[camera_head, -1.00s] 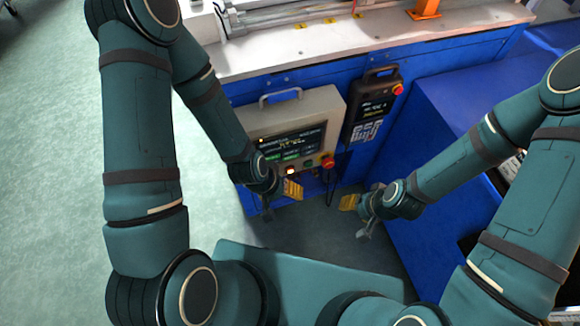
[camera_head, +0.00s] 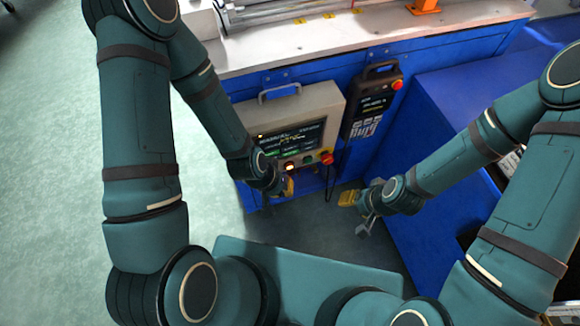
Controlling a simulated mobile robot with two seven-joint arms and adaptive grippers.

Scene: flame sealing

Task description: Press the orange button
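The control box (camera_head: 315,103) on the blue front has a lit screen and a row of small buttons below it. A small reddish-orange button (camera_head: 290,165) is at the left of this row, next to a green one (camera_head: 308,160). A larger red knob (camera_head: 326,157) is at the right end. My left gripper (camera_head: 287,187) is just below the reddish-orange button; its fingers look drawn together, with nothing seen between them. Whether it touches the box cannot be told. My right gripper (camera_head: 356,211) is open and empty, lower right of the box.
A black handheld pendant (camera_head: 372,102) with a red button hangs right of the control box. A cable (camera_head: 330,185) hangs below the box. The white worktop (camera_head: 300,45) is above, and a blue cabinet (camera_head: 440,95) stands at the right. Floor shows between the grippers.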

